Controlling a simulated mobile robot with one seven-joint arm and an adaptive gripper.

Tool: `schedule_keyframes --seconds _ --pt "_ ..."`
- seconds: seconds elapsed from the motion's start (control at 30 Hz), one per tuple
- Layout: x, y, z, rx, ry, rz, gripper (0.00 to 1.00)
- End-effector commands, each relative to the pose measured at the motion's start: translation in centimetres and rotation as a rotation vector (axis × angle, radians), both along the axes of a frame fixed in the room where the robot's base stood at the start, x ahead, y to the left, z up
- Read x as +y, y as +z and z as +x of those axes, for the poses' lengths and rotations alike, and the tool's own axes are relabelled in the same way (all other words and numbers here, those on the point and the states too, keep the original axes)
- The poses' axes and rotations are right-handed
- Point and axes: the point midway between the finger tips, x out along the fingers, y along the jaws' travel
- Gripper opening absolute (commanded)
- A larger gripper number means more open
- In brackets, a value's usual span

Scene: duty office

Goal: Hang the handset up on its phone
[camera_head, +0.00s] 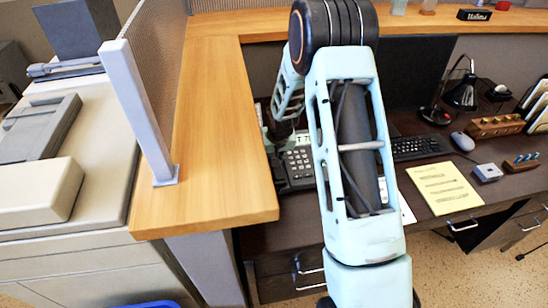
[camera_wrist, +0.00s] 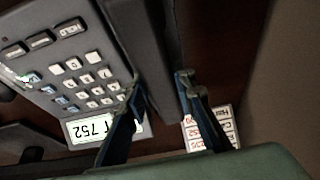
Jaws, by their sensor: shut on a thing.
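The desk phone (camera_head: 298,163) stands on the dark desk left of my arm, its keypad facing up. In the wrist view its keypad side (camera_wrist: 75,65) fills the upper left, upside down, with a lit display. The dark grey handset (camera_wrist: 150,45) runs along the keypad's side in that view, between the two blue fingers of my gripper (camera_wrist: 161,90). My gripper is shut on it. I cannot tell whether the handset touches the cradle or is just above it. In the head view my arm hides most of the gripper and handset.
A raised wooden counter (camera_head: 210,130) borders the phone's left side. A printed label card (camera_wrist: 210,128) lies by the phone. A keyboard (camera_head: 415,147), yellow paper (camera_head: 443,187), mouse (camera_head: 462,141) and black lamp (camera_head: 460,93) are to the right.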

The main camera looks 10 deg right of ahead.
Motion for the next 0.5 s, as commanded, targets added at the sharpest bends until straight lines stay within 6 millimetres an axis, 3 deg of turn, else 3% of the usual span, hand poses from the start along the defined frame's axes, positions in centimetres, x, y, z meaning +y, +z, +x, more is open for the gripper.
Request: schedule_keyframes --seconds 0.33,0.37,0.5 --pt "0.00 0.02 0.03 -0.001 0.000 0.000 0.00" --pt "0.00 0.02 0.03 -0.001 0.000 0.000 0.26" --pt "0.00 0.01 0.03 -0.001 0.000 0.000 0.42"
